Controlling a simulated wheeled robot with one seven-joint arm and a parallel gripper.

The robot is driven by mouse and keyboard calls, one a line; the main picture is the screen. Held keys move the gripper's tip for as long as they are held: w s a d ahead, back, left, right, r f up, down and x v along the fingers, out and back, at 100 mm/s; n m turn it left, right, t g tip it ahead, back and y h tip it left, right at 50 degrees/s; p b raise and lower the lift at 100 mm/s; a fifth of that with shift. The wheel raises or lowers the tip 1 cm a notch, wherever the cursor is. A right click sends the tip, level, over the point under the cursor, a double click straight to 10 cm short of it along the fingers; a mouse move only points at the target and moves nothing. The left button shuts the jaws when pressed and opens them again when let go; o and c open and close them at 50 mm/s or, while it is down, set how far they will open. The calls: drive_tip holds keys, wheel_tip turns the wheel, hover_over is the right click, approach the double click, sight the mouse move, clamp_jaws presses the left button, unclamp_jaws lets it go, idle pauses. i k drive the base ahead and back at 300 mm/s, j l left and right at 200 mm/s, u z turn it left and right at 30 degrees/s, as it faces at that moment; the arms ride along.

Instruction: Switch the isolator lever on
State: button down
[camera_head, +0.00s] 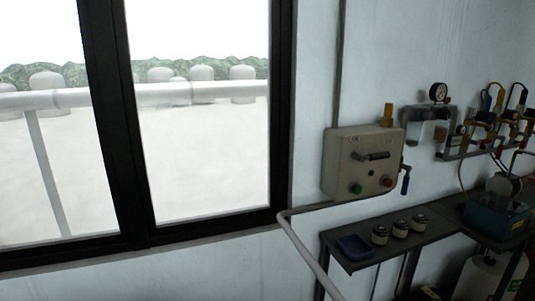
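A beige control box (345,160) is fixed to the white wall right of the window. A dark bar handle (373,156) lies roughly level across the box front. A green button (356,188) and a red button (387,182) sit below it. I cannot tell for certain which of the two handles is the isolator lever. My gripper is not in view.
Below the box, a dark shelf (372,262) holds a blue tray (355,246) and several small jars (400,229). A pale pipe (308,252) runs in front of its left end.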

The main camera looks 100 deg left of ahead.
sight(383, 155)
drive_tip(key=u, duration=2.7)
drive_tip(key=i+l+u, duration=0.1)
drive_tip(key=l+u, duration=0.15)
drive_tip(key=l, duration=0.2)
drive_tip(key=l+u, duration=0.25)
drive_tip(key=l, duration=0.15)
drive_tip(key=i+l+u, duration=0.25)
drive_tip(key=l+u, duration=0.2)
drive_tip(key=i+l+u, duration=0.15)
drive_tip(key=l+u, duration=0.25)
drive_tip(key=l, duration=0.25)
drive_tip(key=l+u, duration=0.45)
drive_tip(key=l, duration=0.2)
drive_tip(key=l+u, duration=0.4)
drive_tip(key=l, duration=0.3)
drive_tip(key=i+l+u, duration=0.5)
drive_tip(key=l+u, duration=0.15)
drive_tip(key=l, duration=0.15)
